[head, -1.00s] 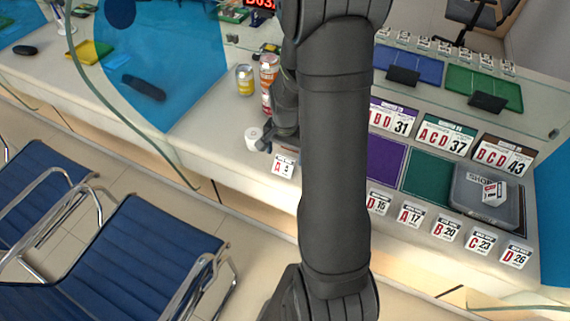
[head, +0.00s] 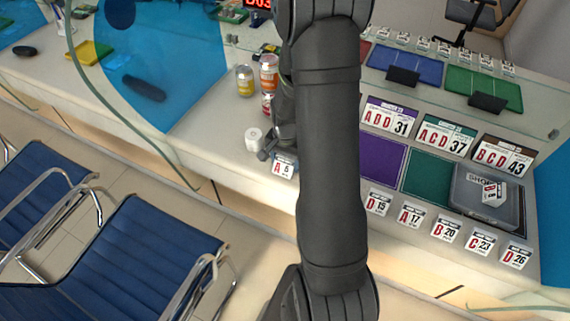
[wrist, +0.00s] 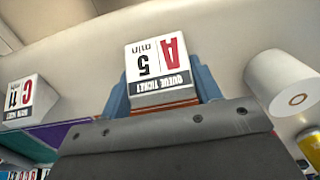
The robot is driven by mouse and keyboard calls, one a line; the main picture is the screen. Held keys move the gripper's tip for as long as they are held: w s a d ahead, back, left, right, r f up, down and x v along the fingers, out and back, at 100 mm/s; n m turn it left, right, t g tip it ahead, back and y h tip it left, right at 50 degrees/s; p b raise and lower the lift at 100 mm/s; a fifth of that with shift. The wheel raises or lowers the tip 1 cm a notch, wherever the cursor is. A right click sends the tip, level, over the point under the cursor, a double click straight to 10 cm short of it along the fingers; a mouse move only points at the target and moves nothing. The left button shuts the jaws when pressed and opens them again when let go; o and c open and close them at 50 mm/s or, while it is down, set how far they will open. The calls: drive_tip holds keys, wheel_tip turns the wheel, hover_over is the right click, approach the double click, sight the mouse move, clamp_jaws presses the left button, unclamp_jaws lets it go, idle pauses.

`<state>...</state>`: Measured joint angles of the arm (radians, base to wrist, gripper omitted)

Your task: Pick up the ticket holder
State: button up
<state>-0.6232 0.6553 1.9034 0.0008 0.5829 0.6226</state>
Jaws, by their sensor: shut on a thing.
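The ticket holder is a small white block marked "A 5 min"; it shows at the front edge of the counter in the head view (head: 284,167) and upside down at the centre of the wrist view (wrist: 158,62). My gripper (wrist: 163,88) is shut on it, with a blue finger at each side. In the head view my gripper (head: 274,149) is just behind the holder and partly hidden by my own arm. I cannot tell whether the holder's base touches the counter.
A white paper roll (head: 253,139) stands close left of the holder, with cans (head: 245,80) behind it. More ticket holders (head: 411,215) line the front edge to the right. Purple and green mats (head: 427,176) and a grey case (head: 487,193) lie behind them.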

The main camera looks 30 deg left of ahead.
drive_tip(key=shift+r, duration=0.5)
drive_tip(key=r, duration=0.3)
drive_tip(key=shift+d+r, duration=0.2)
drive_tip(key=shift+r, duration=0.1)
drive_tip(key=d+r, duration=0.6)
drive_tip(key=d, duration=0.5)
drive_tip(key=shift+w+r, duration=0.2)
drive_tip(key=shift+w, duration=0.1)
drive_tip(key=shift+w+d, duration=0.1)
drive_tip(key=shift+d, duration=0.1)
